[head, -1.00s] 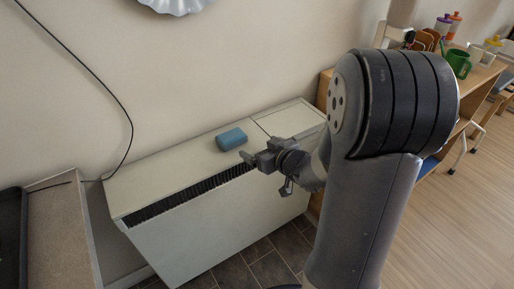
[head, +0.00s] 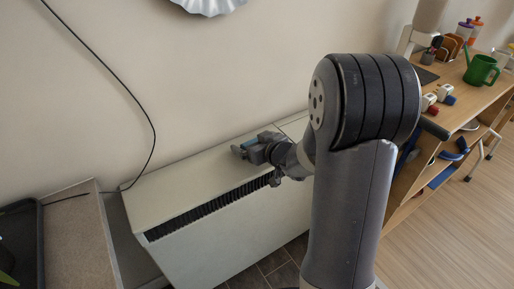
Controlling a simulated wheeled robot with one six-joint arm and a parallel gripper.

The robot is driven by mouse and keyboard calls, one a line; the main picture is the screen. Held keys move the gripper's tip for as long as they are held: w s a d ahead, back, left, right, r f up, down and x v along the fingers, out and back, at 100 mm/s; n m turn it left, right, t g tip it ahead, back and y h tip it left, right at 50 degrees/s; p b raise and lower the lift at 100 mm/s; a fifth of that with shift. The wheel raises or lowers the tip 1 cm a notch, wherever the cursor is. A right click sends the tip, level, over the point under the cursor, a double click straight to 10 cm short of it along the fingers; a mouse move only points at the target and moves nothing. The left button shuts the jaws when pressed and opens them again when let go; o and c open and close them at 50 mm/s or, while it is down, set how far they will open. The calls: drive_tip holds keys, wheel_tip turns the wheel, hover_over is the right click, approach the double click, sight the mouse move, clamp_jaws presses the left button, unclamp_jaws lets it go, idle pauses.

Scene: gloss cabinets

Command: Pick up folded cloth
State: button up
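The folded cloth (head: 250,143) is blue and lies on top of the white cabinet, near the wall. Only a thin strip of it shows in the head view, because my gripper (head: 242,151) covers the rest. My gripper is at the cloth, low over the cabinet top. I cannot tell whether its fingers touch the cloth or are closed on it.
The white cabinet (head: 180,194) has a dark slotted vent (head: 215,204) along its front top edge. A black cable (head: 125,88) hangs on the wall at left. A wooden desk (head: 462,100) with a green watering can (head: 481,70) stands at right. The cabinet top left of my gripper is clear.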

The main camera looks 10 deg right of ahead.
drive_tip(key=c, duration=1)
drive_tip(key=shift+o, duration=0.2)
drive_tip(key=shift+r, duration=0.1)
